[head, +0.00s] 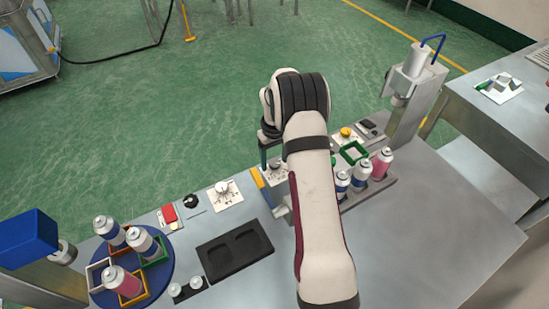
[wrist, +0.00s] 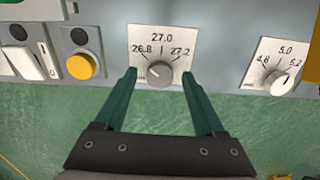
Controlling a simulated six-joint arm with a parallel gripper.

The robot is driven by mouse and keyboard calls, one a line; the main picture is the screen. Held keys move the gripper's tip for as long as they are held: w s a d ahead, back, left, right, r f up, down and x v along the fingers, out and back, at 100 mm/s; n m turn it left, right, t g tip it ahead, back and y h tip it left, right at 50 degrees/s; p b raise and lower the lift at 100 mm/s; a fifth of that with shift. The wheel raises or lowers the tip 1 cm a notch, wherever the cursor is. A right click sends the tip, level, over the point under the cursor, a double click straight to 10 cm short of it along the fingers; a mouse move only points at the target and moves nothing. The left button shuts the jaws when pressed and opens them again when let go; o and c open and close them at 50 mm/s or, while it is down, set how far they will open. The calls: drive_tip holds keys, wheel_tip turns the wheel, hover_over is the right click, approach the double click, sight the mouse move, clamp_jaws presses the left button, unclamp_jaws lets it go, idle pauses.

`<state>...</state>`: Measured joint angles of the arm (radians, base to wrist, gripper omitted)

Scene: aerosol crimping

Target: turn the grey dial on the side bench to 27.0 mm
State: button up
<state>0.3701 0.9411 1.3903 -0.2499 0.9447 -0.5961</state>
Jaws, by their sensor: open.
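The grey dial (wrist: 159,73) sits on a white plate (wrist: 188,40) marked 26.8, 27.0 and 27.2. Its small white mark is on the left side of the knob, away from the 27.0 line, towards the 26.8 side; the exact reading is too small to tell. My gripper (wrist: 159,75) is open, with one green finger on each side of the dial. Gaps show between the fingertips and the knob, so it is not gripped. In the head view the dial's plate (head: 276,170) is partly hidden by my arm.
A second dial (wrist: 281,82), marked around 5.0, is to the right in the wrist view. A yellow button (wrist: 80,66) and a white rocker switch (wrist: 24,63) are to the left. In the head view several cans (head: 359,178) stand close right of my arm.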

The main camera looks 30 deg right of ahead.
clamp_jaws()
drive_tip(key=shift+m, duration=0.4)
drive_tip(key=m, duration=0.8)
drive_tip(key=shift+m, duration=0.4)
idle(0.3)
unclamp_jaws()
idle(0.3)
